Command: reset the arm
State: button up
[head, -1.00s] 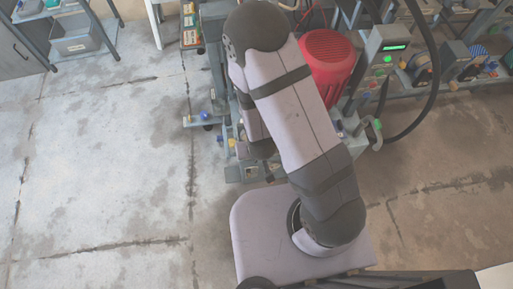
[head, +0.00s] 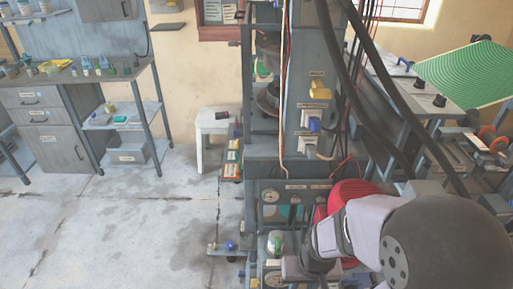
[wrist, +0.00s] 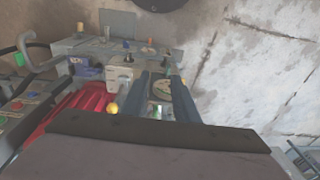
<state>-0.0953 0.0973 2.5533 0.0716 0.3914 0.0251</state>
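My arm fills the lower right of the head view, bent beside the grey press (head: 305,150). My gripper (wrist: 163,76) shows in the wrist view as two dark blue-grey fingers, parallel and apart. No held object can be made out between them; a round pale part of the machine shows in the gap behind. In the head view the fingers cannot be made out. The press's red motor (head: 345,192) is partly hidden behind my arm and also shows in the wrist view (wrist: 75,112).
Cables and hoses (head: 400,100) hang right of the press. A green ribbed panel (head: 470,75) stands at the right. The floor (head: 120,220) at the lower left is clear.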

jog(key=s+d+r+p, duration=0.1)
jog(key=s+r+p, duration=0.1)
jog(key=r+p, duration=0.4)
jog(key=s+d+r+g+p, duration=0.1)
jog(key=s+d+r+p, duration=0.1)
jog(key=r+p, duration=0.4)
notch_tip(320, 180, up, 5)
jog(key=shift+r, duration=0.15)
jog(key=shift+d, duration=0.1)
notch_tip(320, 180, down, 35)
jog(key=b, duration=3.5)
